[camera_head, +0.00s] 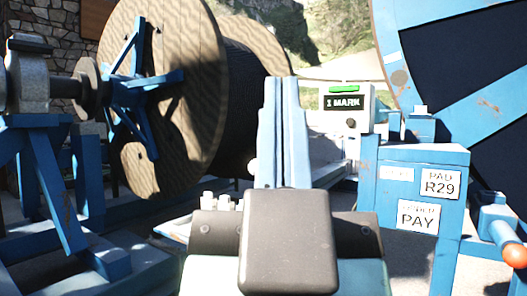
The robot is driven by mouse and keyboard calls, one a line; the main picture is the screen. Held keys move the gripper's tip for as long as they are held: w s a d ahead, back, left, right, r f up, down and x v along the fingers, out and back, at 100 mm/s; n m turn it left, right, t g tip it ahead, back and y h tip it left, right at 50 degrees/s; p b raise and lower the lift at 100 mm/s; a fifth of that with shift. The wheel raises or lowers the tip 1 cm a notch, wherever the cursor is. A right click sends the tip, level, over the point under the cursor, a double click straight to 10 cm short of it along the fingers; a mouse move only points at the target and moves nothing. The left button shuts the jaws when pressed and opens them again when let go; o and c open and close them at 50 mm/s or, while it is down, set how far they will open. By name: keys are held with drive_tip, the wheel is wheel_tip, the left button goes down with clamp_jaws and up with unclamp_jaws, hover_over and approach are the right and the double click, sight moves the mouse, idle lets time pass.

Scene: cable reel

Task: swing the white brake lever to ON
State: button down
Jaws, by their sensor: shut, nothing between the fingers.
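My gripper (281,84) reaches forward from the bottom middle, with two long pale-blue fingers close together and nothing between them. Its dark body fills the lower middle. No white lever or ON label shows plainly. A small white round thing (251,165) shows just left of the fingers; I cannot tell whether it is the lever's end. The wooden cable reel (165,95) stands behind and left, with a blue spider on its side. The fingers and gripper body hide part of the machine behind them.
Blue stand legs (52,185) fill the left. A white display box reading "1 MARK" (347,108) stands right of the fingers. A blue cabinet (405,165) with labels "PAD R29" and "PAY" is at right, near an orange knob (514,255). A large blue wheel (425,28) rises behind.

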wheel_tip(320, 180, up, 25)
drive_tip(key=p, duration=2.2)
drive_tip(key=shift+p, duration=0.3)
drive_tip(key=shift+r, duration=0.1)
